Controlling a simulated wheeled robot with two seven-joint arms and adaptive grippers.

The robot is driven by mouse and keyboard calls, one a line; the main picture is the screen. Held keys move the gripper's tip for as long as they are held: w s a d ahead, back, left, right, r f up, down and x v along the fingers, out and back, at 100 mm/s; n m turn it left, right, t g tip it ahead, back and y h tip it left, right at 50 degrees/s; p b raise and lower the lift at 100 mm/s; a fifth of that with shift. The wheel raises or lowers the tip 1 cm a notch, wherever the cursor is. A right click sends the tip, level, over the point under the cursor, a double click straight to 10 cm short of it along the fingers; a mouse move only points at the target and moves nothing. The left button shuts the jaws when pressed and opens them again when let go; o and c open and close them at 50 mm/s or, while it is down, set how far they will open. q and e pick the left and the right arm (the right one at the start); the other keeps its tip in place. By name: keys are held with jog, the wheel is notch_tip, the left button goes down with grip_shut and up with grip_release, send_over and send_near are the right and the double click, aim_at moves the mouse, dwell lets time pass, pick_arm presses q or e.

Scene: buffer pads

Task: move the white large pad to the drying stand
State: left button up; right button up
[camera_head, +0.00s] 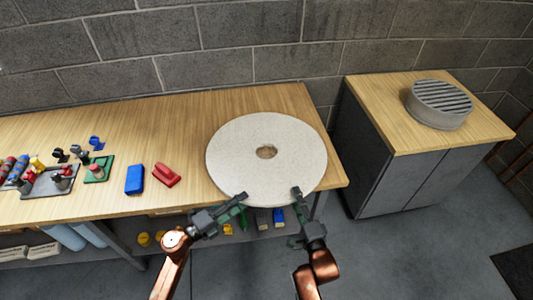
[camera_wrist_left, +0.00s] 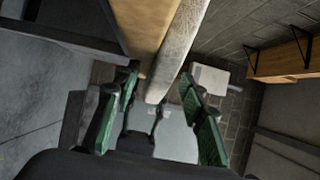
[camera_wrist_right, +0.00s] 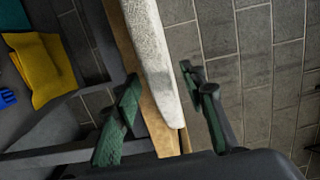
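The white large pad (camera_head: 235,155) is a thick speckled disc with a centre hole, lying flat on the wooden workbench and slightly past its front edge. The drying stand (camera_head: 440,104) is probably the round grey slatted drum on the cabinet to the right. My left gripper (camera_head: 242,198) is open at the pad's front edge; in the left wrist view the pad's rim (camera_wrist_left: 180,50) lies ahead between the fingers. My right gripper (camera_head: 296,192) is open at the front right edge; in the right wrist view the rim (camera_wrist_right: 153,60) runs between its fingers. Contact cannot be told.
A blue block (camera_head: 135,180) and a red clamp-like item (camera_head: 166,175) lie left of the pad. A green piece (camera_head: 98,169) and a dark tray (camera_head: 48,186) are further left. The cabinet (camera_head: 390,130) stands right, across a gap. A block wall is behind.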

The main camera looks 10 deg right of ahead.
pick_arm(q)
jog(key=shift+w+d, duration=0.1)
jog(key=shift+d, duration=0.15)
pick_arm(e)
jog(key=shift+w, duration=0.3)
pick_arm(q)
jog(key=shift+c, duration=0.2)
pick_arm(e)
jog(key=shift+c, duration=0.2)
pick_arm(q)
grip_shut()
pick_arm(e)
grip_shut()
